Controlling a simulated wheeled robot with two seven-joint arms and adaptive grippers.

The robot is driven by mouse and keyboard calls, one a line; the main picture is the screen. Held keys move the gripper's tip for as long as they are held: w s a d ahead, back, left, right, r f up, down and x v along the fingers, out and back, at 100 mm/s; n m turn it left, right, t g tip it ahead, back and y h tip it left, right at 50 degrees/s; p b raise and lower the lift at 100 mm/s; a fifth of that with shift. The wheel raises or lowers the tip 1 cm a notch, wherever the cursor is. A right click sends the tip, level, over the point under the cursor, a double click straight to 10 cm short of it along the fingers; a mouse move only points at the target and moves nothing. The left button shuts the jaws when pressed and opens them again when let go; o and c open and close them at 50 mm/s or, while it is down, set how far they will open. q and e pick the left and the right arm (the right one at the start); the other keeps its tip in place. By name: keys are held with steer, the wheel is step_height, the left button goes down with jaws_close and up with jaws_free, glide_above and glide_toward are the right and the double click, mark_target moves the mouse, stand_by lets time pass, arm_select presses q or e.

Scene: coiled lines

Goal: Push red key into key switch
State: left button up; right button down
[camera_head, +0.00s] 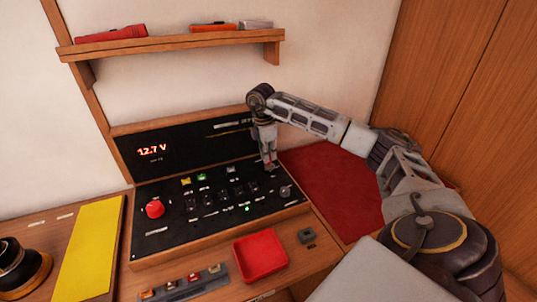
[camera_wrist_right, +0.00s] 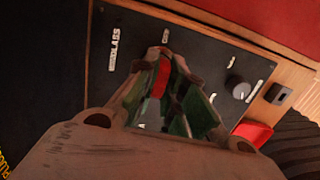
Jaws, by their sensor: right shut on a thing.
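My right gripper (camera_head: 270,163) points down over the right part of the black switch panel (camera_head: 165,236). In the right wrist view its fingers (camera_wrist_right: 165,95) are closed around the red key (camera_wrist_right: 161,78). The key's far end is at or just over a round fitting on the panel, which looks like the key switch (camera_wrist_right: 158,52); the fingers partly hide it. I cannot tell how deep the key sits. In the head view the key is too small to make out. My left gripper is not in view.
A red knob (camera_head: 155,208) stands on the panel's left, and a grey dial (camera_head: 285,191) on its right. A red tray (camera_head: 260,256) and a row of small items (camera_head: 182,284) lie in front. A shelf (camera_head: 170,45) hangs above. A red mat (camera_head: 335,185) lies right.

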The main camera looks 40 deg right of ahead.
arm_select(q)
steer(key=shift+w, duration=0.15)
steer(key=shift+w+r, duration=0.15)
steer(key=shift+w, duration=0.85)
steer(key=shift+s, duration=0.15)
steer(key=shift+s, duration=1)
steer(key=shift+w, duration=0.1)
